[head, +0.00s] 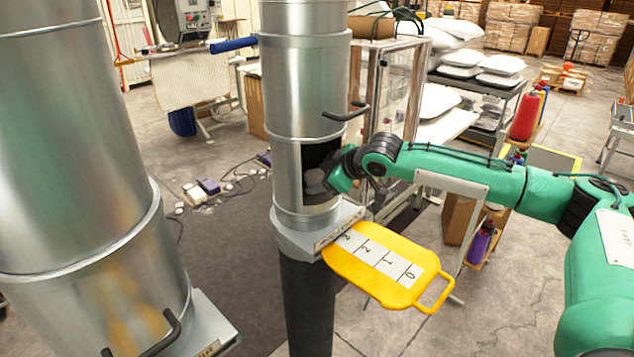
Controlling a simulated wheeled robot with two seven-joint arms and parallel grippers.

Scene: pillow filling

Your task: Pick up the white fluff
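My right gripper (318,180) reaches from the right into the dark opening (322,160) in the side of the middle metal cylinder (305,80). Its fingers are dark against the dark inside, so I cannot tell whether they are open or shut. No white fluff can be made out inside the opening. Small whitish scraps (230,187) lie on the floor to the left of the cylinder; I cannot tell what they are. My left gripper is not in view.
A yellow slide plate (408,291) marked with numbers sticks out at the cylinder's base. A second large metal cylinder (75,170) stands at the left. A shelf with white pillows (500,64) and thread spools (525,116) are behind my arm.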

